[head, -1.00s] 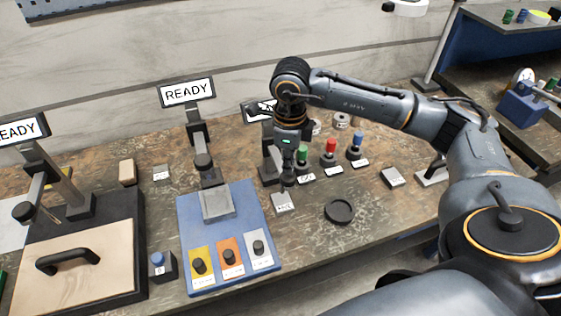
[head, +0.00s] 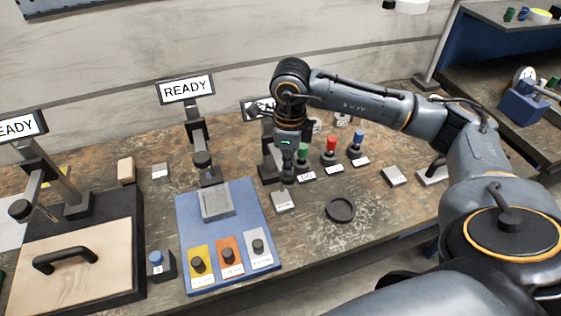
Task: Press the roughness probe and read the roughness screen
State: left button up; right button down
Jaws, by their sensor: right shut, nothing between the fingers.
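My right gripper (head: 287,177) points down, shut and empty, at the instrument stand (head: 267,172) right of the blue plate. It hides most of that stand, so I cannot tell whether it touches a probe. The stand's small screen (head: 256,109) is largely covered by my arm and its text is unreadable. A grey block (head: 284,201) lies just in front of the gripper. Another stand, left of it, has a screen (head: 186,89) reading READY and a dark probe head (head: 202,160). Which one is the roughness station is not legible. My left gripper is not in view.
Red (head: 331,145) and blue (head: 357,138) knobs stand close right of my gripper, with a green one (head: 303,151) beside it. A black round dish (head: 340,210) lies in front. The blue plate (head: 190,225) carries yellow, orange and grey tiles. The front right bench is mostly clear.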

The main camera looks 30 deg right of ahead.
aim_at(288, 180)
jog(key=shift+f+b, duration=2.5)
jog(key=shift+f, duration=0.45)
jog(key=shift+s+r, duration=0.1)
jog(key=shift+r, duration=0.05)
jog(key=shift+r+p, duration=0.7)
jog(key=shift+r, duration=0.15)
jog(key=shift+r+p, duration=1.3)
jog(key=shift+r, duration=1.3)
